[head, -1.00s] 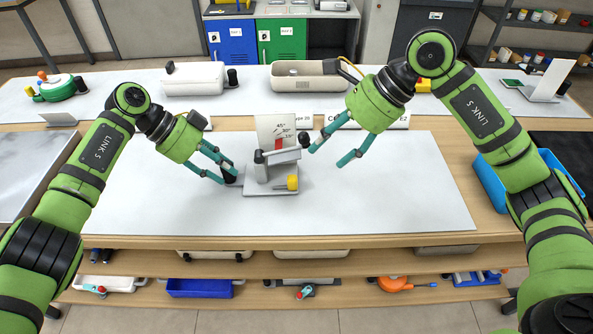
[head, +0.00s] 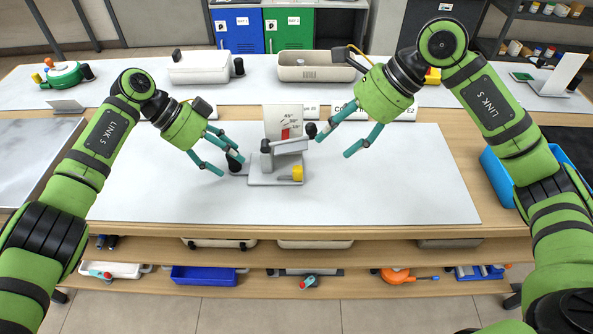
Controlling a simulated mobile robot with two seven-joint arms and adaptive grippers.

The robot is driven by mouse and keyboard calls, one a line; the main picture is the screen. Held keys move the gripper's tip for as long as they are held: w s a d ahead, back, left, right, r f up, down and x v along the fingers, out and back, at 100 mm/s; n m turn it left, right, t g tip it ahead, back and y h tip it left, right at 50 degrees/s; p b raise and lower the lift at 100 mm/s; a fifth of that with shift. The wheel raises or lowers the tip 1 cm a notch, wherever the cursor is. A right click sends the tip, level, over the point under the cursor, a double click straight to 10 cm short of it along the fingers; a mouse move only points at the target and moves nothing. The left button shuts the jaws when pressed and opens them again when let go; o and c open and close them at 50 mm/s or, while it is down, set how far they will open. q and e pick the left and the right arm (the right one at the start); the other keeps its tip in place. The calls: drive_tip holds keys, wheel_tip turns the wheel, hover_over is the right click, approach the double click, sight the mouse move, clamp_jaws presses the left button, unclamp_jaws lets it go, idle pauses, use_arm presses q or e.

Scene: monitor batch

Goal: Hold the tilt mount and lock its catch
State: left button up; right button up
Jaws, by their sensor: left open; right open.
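The tilt mount (head: 276,178) stands on the white work mat. It has a grey base, a tilted grey plate (head: 291,146), and a white angle scale (head: 280,117) with a red mark behind. A yellow catch (head: 297,173) sits at its right front. A black knob (head: 311,130) is at the plate's upper right end, and a black grip (head: 235,164) is at the base's left. My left gripper (head: 232,167) is open at that black grip; whether it touches cannot be told. My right gripper (head: 333,147) is open and empty, just right of the black knob.
The white mat (head: 400,190) is clear to the right and left of the mount. A blue tray (head: 497,178) is at the table's right edge.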

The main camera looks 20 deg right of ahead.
use_arm(q)
drive_tip(key=v, duration=1.2)
